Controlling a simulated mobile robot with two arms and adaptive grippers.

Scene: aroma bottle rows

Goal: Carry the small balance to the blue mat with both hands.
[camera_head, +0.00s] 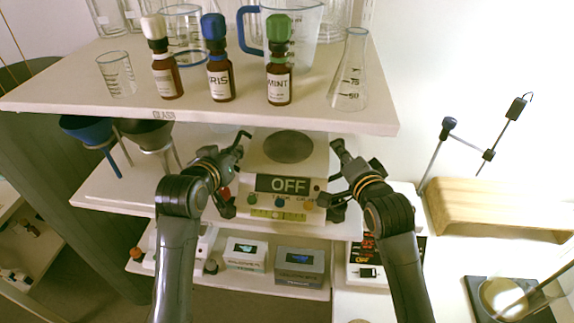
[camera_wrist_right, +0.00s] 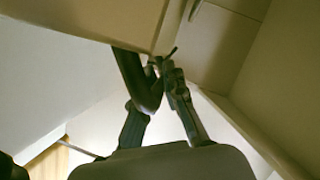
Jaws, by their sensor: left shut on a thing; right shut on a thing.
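The small balance (camera_head: 285,184) is a cream box with a round grey pan on top and a front panel reading OFF. In the head view it is at the middle shelf under the bottle shelf, and I cannot tell whether it is lifted. My left gripper (camera_head: 236,174) is shut on its left side and my right gripper (camera_head: 331,173) is shut on its right side. The right gripper's dark fingers (camera_wrist_right: 163,78) also show in the right wrist view, against a pale box edge. I see no blue mat.
The upper shelf (camera_head: 330,117) holds bottles and glassware close above the balance. Funnels (camera_head: 88,130) stand left on the middle shelf (camera_head: 110,190). Small boxed devices (camera_head: 300,262) sit below.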

